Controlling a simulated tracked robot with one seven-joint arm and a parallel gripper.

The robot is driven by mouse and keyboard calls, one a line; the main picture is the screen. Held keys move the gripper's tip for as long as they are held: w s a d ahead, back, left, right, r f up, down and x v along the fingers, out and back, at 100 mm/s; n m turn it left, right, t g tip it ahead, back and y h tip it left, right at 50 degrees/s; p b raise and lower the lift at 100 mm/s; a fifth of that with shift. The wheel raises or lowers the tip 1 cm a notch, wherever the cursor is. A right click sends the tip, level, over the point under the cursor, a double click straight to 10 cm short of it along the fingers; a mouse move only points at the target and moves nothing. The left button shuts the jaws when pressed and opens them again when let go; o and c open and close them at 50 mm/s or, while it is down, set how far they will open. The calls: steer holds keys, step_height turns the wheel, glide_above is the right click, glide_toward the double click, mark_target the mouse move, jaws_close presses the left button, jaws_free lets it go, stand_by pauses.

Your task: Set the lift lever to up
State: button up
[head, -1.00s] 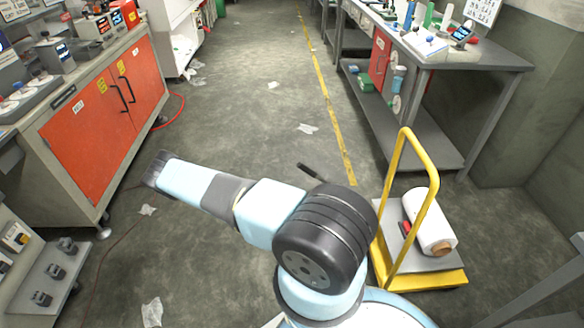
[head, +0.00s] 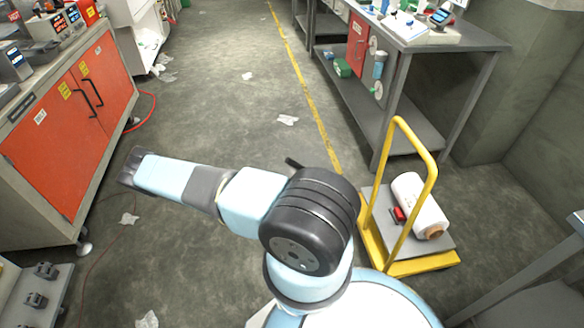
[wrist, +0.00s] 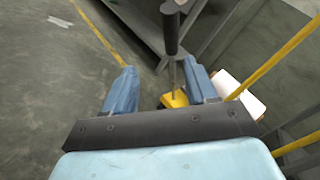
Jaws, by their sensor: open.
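The lift lever (wrist: 171,30) shows in the wrist view as a black grip on a thin grey rod, standing above a yellow base (wrist: 174,99). In the head view only a short dark piece of it (head: 294,163) seems to show, just past my arm's black joint; the rest is hidden. My gripper (wrist: 162,84) is open, with its two blue fingers apart and nothing held. In the wrist view the lever's rod and base appear between the fingers, with the grip above them. I cannot tell the depth between them. The fingers cannot be made out in the head view.
A yellow-framed cart (head: 410,268) carrying a white roll (head: 419,205) stands right of my arm. A grey bench (head: 455,40) is behind it. An orange-doored cabinet (head: 60,150) stands at left. The floor between is open, with paper scraps (head: 288,120).

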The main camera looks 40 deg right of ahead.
steer(key=x, duration=1.4)
steer(key=shift+a, duration=0.15)
steer(key=shift+c, duration=0.4)
jaws_close()
stand_by(0.7)
steer(key=shift+o, duration=0.4)
jaws_free()
steer(key=v, duration=1.3)
steer(key=shift+a, duration=0.4)
